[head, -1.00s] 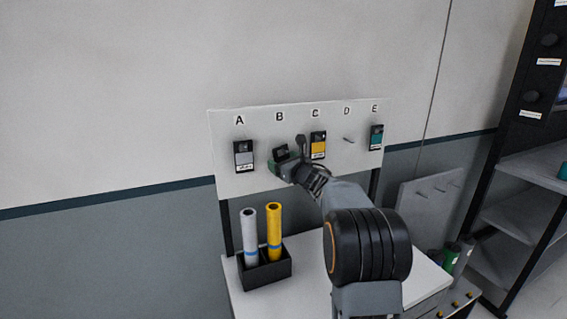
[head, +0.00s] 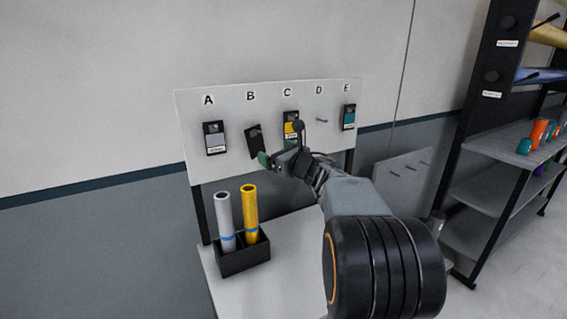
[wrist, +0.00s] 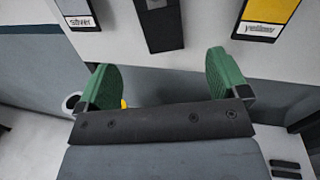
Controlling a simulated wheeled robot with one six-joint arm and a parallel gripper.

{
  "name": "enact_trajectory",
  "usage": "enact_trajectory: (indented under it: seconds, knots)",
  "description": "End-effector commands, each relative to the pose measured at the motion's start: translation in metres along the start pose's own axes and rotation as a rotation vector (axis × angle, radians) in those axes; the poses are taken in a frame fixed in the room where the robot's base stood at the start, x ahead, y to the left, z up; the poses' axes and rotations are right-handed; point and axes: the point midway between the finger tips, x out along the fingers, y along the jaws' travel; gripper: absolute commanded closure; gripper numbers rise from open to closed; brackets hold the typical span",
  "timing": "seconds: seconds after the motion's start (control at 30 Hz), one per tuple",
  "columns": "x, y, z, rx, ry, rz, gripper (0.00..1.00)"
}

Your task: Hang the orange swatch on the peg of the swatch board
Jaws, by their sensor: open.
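The swatch board (head: 228,165) stands against the wall, lettered A to E. A dark swatch (head: 254,141) hangs tilted under B, apparently on that peg, with its peg hidden. It shows no orange face, so I cannot tell its colour. In the wrist view the dark swatch (wrist: 160,27) is ahead, between the lines of my fingers and beyond their tips. My gripper (head: 273,161) is open and empty, just below and right of the dark swatch; both green fingers show apart in the wrist view (wrist: 162,72).
A silver swatch (head: 214,138) hangs at A, a yellow one (head: 291,128) at C and a teal one (head: 348,117) at E. The D peg (head: 321,120) is bare. A black holder (head: 244,256) with two rolls stands below. Shelving (head: 470,190) is at right.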

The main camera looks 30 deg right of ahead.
Motion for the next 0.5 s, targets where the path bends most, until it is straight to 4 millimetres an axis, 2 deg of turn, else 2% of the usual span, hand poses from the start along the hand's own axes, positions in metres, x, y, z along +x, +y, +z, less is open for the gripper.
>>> enact_trajectory:
  seconds: [0.03, 0.2, 0.5]
  knots:
    - [-0.009, 0.0, -0.002, -0.001, -0.001, -0.003, 0.07]
    - [-0.026, 0.0, -0.001, 0.0, 0.0, -0.001, 0.07]
    - [-0.034, 0.0, 0.0, 0.001, 0.001, 0.0, 0.07]
